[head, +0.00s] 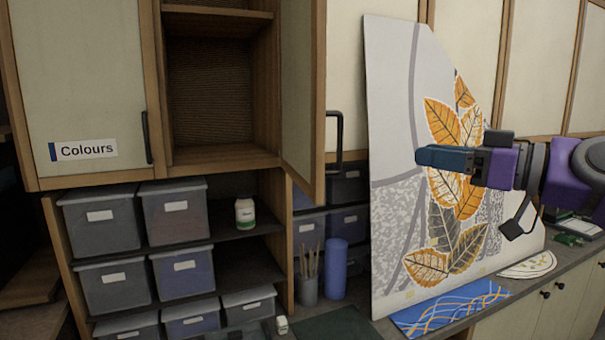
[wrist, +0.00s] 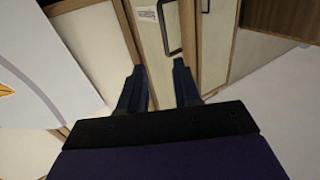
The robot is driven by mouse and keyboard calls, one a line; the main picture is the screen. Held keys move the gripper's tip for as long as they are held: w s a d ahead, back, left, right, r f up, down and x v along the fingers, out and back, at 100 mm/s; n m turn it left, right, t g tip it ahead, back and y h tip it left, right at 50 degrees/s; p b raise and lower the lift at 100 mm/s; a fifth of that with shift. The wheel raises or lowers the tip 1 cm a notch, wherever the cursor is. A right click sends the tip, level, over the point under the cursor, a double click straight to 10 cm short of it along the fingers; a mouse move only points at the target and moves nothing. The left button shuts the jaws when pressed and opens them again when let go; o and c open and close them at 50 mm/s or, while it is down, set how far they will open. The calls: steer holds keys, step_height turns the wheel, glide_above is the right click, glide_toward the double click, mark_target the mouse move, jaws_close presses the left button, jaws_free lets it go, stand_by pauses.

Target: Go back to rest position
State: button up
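The panel's edge also shows at the left of the wrist view (wrist: 50,70). Beyond the fingers is a cabinet door with a dark handle (wrist: 170,28).
A cabinet door (head: 303,90) stands open beside an empty compartment. A white jar (head: 245,213) stands on a shelf by several grey bins (head: 101,219). A blue patterned panel (head: 448,308) and brushes in a cup (head: 308,285) are on the counter (head: 495,307).

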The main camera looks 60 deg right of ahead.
steer(key=w+a+n+g+y, duration=0.3)
steer(key=w+a+n, duration=0.1)
steer(key=w+a, duration=1.05)
steer(key=w+a+f+n+g, duration=0.1)
steer(key=w+a+f+g, duration=0.1)
steer(key=w+a+f, duration=0.3)
steer(key=a+f+g+y, duration=0.1)
steer(key=a+f+g, duration=0.15)
steer(key=a, duration=0.45)
steer(key=w+a+f+n+g, duration=0.1)
steer(key=w+a+f, duration=0.25)
steer(key=a, duration=0.25)
steer(key=a+f+m+g, duration=0.1)
steer(key=a+f+g, duration=0.15)
steer(key=f, duration=0.55)
steer(key=a+f+g, duration=0.2)
steer(key=a+f, duration=0.2)
steer(key=f, duration=0.4)
steer(key=s+a+f+m+g, duration=0.1)
steer(key=s+f+g, duration=0.2)
steer(key=f, duration=0.6)
steer(key=s+a+f+m+g+h, duration=0.1)
steer(key=s+f+m+g, duration=0.1)
steer(key=s+f, duration=0.6)
steer(key=shift+s+f+g, duration=0.3)
steer(key=shift+f+g, duration=0.2)
steer(key=shift+g, duration=0.3)
